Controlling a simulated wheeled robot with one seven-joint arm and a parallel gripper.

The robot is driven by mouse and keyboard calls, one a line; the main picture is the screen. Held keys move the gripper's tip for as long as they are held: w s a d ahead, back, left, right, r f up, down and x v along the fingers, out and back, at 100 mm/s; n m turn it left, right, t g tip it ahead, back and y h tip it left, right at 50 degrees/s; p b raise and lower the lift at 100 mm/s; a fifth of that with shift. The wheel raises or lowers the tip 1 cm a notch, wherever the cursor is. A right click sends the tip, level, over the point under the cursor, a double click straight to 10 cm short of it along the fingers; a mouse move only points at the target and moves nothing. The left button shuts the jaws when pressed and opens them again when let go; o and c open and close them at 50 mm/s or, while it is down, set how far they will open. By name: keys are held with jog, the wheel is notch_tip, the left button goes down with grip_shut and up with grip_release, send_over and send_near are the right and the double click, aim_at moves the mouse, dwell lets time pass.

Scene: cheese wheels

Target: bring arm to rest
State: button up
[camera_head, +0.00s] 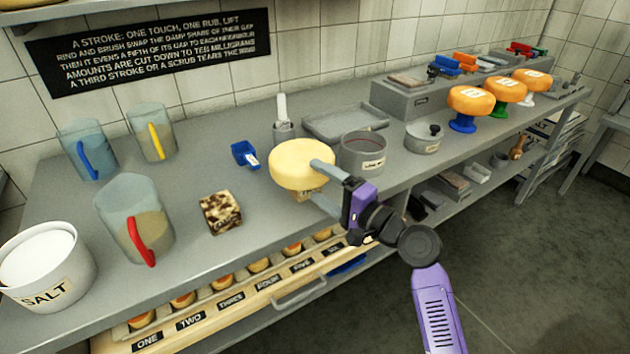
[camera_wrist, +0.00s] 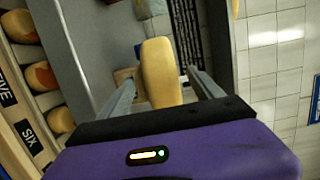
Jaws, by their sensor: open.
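My gripper (camera_head: 313,181) is open on my purple arm above the bench's front part. In the wrist view my gripper (camera_wrist: 161,78) has its two grey fingers spread on either side of a pale yellow cheese wheel (camera_wrist: 160,72), with a gap visible on both sides. In the head view the cheese wheel (camera_head: 299,160) sits on a small support with a label, mostly hidden below it. One finger overlaps the wheel's right edge in that view; I cannot tell whether it touches.
Orange wheels on stands are at right. A drawer (camera_head: 250,290) of small wheels lies below. Floor at right is clear.

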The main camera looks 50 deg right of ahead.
jog(key=s, duration=0.5)
jog(key=shift+s+a+r+b, duration=0.1)
jog(key=shift+s+a+b, duration=0.05)
jog(key=shift+s+b, duration=0.15)
jog(key=s+f+n+g+h, duration=0.1)
jog(key=s+f+n+h, duration=0.1)
jog(key=s+n+h, duration=0.35)
jog(key=s+a+f+n+g+y, duration=0.1)
jog(key=s+a+f+n+y, duration=0.1)
jog(key=s+a+n, duration=0.4)
jog(key=s+a+f+n+g+y+p, duration=0.1)
jog(key=s+a+f+n+y, duration=0.2)
jog(key=s+a+n, duration=0.4)
jog(key=s+a+y, duration=0.1)
jog(key=s+a, duration=0.8)
jog(key=a, duration=0.1)
